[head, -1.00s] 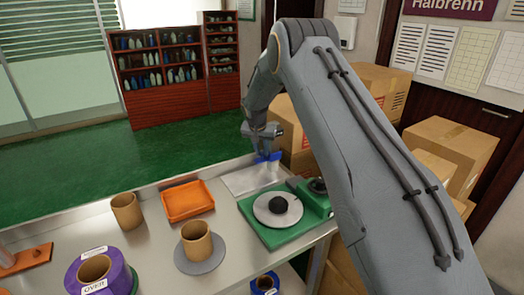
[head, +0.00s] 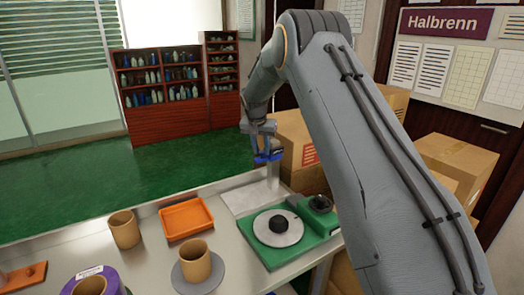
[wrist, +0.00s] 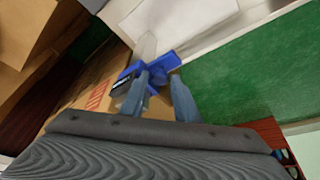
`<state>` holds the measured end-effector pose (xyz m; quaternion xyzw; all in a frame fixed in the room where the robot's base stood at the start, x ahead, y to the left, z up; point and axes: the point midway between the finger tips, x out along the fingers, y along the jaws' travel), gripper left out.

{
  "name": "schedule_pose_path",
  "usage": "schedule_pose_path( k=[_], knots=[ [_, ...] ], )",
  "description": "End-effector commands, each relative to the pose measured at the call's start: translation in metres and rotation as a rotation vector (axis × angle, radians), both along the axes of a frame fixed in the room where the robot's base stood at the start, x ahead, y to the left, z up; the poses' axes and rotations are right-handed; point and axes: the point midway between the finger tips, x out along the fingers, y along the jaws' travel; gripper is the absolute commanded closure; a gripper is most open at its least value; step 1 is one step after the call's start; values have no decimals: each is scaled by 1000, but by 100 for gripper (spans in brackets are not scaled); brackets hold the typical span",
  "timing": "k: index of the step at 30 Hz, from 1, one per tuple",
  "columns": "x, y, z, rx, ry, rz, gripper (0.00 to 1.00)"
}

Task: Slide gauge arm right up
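A blue gauge arm (head: 268,157) sits high on a pale upright post (head: 273,177) at the back of the bench, above a grey metal plate (head: 238,201). My gripper (head: 264,150) is at the gauge arm, coming from above. In the wrist view, the gauge arm (wrist: 165,63) lies at the tips of my gripper's two fingers (wrist: 160,82). The fingers stand a little apart with blue between their tips, and look shut on it. The exact contact is partly hidden.
A green fixture (head: 311,238) with a round grey disc stands in front of the plate. Cardboard boxes (head: 296,142) stand close behind and right of the post.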

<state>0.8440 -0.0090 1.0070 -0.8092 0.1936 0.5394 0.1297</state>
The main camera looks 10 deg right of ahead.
Motion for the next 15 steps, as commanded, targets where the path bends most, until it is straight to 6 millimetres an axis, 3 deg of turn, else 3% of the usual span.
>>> schedule_pose_path(
  k=[9, 15],
  knots=[
    [-1, 0, 1, 0, 1, 0, 71],
    [-7, 3, 19, 0, -1, -1, 71]
  ],
)
